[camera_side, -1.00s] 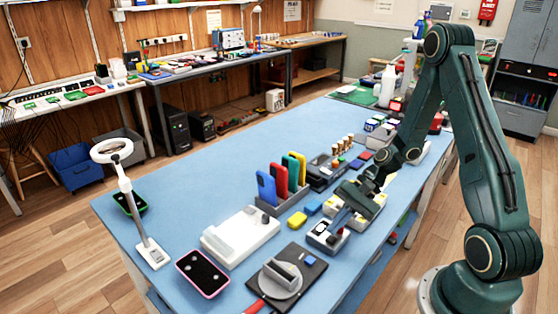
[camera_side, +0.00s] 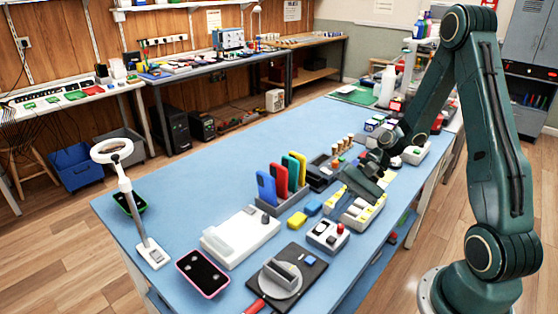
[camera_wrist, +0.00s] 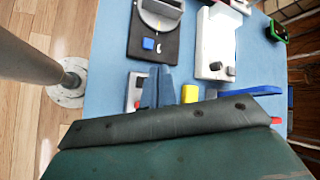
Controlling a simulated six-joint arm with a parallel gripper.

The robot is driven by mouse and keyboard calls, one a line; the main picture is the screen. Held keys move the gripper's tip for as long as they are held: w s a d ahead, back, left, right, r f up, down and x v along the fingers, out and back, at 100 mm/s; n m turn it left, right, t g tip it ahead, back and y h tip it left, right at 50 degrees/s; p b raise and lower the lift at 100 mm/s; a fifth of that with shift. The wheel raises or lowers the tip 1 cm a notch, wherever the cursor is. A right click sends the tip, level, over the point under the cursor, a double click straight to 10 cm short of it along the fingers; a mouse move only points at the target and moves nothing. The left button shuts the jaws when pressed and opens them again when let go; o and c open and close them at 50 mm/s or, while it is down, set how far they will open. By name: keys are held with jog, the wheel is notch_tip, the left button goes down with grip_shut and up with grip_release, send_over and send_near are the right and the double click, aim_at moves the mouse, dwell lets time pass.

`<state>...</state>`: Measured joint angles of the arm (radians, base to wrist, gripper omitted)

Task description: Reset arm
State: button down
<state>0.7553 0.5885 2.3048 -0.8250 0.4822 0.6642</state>
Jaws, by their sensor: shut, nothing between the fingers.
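My gripper (camera_side: 336,202) is shut and empty above the table, over the area beside the yellow-and-white tray (camera_side: 367,215). In the wrist view its fingers (camera_wrist: 156,74) are together, and they cover part of the grey button box (camera_wrist: 132,98). In the side view the button box (camera_side: 327,237), with a red knob, sits in front of my gripper and apart from it. A pink-edged phone (camera_side: 203,274) lies at the near left. A green-edged phone (camera_side: 137,206) lies by the magnifier lamp (camera_side: 148,240).
A rack (camera_side: 270,207) of coloured phones stands left of my gripper. A white fixture (camera_side: 238,238) and black turntable base (camera_side: 310,272) are at the front. The blue table's (camera_side: 215,172) back-left stretch is clear.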

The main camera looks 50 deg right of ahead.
dwell(0.5)
jog(key=s+a+r+n+t+h, duration=0.1)
jog(key=s+r+n+h, duration=0.3)
jog(key=r, duration=0.6)
jog(key=s+a+r+n+t+h, duration=0.1)
jog(key=s+a+r+n+h, duration=0.3)
jog(key=s+r+n, duration=0.4)
jog(key=shift+s+a+r+n+t+h, duration=0.35)
jog(key=shift+s+r, duration=0.5)
jog(key=shift+r, duration=0.75)
